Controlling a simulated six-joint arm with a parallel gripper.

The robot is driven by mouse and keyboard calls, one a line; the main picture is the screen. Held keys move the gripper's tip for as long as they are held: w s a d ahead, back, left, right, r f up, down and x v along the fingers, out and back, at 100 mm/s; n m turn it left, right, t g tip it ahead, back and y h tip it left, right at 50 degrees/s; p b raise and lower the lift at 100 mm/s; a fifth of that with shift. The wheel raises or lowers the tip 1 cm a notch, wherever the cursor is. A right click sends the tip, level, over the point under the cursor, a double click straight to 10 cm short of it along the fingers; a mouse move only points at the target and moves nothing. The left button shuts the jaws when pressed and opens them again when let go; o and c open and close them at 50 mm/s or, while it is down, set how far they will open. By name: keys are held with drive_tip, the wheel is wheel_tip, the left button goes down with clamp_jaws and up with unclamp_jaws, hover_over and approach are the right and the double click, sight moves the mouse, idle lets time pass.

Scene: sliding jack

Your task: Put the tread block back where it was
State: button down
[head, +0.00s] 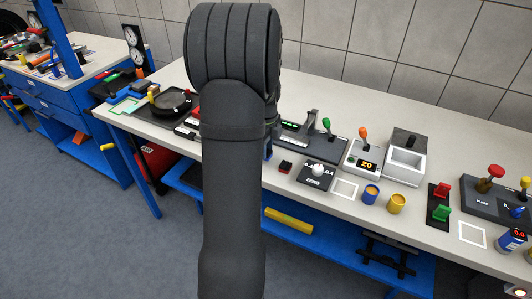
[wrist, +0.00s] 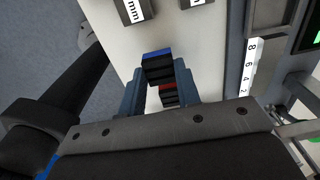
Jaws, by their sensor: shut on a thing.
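In the wrist view my gripper (wrist: 158,76) is shut on a black tread block with a blue layer (wrist: 157,66), which sits between the blue fingertips. A second black block with a red layer (wrist: 168,96) shows beyond the fingers, lower in that picture. In the head view a small red-topped black block (head: 285,167) lies on the bench, right of my arm. I cannot tell whether the held block touches the bench.
In the wrist view a numbered scale (wrist: 248,70) stands at right and grey labelled blocks (wrist: 134,11) at top.

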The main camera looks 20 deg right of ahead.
drive_tip(key=shift+f, duration=1.15)
drive_tip(key=shift+f, duration=0.15)
drive_tip(key=c, duration=1.1)
unclamp_jaws()
drive_tip(key=shift+o, duration=0.2)
wheel_tip(320, 180, up, 12)
drive_tip(key=shift+r, duration=0.2)
